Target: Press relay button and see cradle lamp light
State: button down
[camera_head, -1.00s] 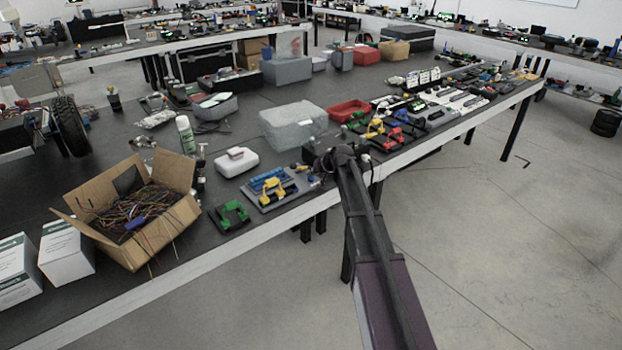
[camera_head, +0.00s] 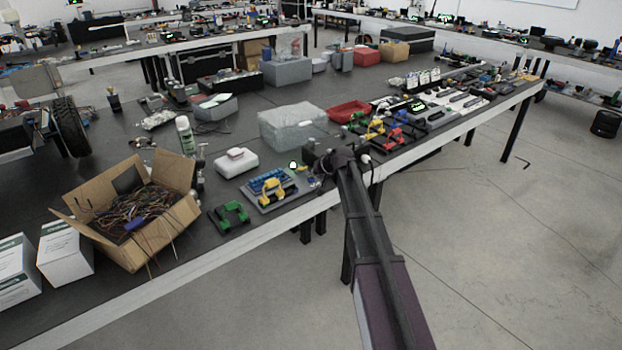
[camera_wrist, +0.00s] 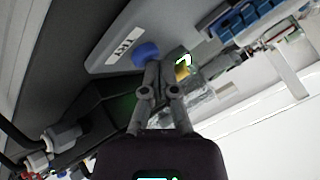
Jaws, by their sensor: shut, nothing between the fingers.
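A round blue button (camera_wrist: 146,53) sits on a grey panel with a white label (camera_wrist: 122,46) in the wrist view. My gripper (camera_wrist: 153,68) is shut and empty, its fingertips overlapping the button's lower edge. Contact and button depth cannot be told. A lamp glows white (camera_wrist: 184,60) just right of the fingertips; a bright white lamp also shows in the head view (camera_head: 293,166), beside a grey tray with blue ribbed parts and a yellow handle (camera_head: 271,190). In the head view the button is not made out behind my arm.
A green-handled piece (camera_head: 231,215) lies left of the tray. A white case (camera_head: 236,162) and a clear lidded box (camera_head: 292,127) stand behind. Red, yellow and blue handled pieces crowd the bench to the right. The bench's front edge runs beneath my arm.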

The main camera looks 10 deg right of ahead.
jog(key=shift+r+p, duration=0.85)
notch_tip(320, 180, up, 5)
jog(key=p, duration=0.5)
dwell(0.9)
jog(key=s+r+n+g+h+p, duration=0.2)
jog(key=s+g+h+p, duration=0.3)
jog(key=s, duration=3.3)
jog(key=g+p, duration=0.2)
jog(key=shift+g+p, duration=0.3)
jog(key=shift+p, duration=0.05)
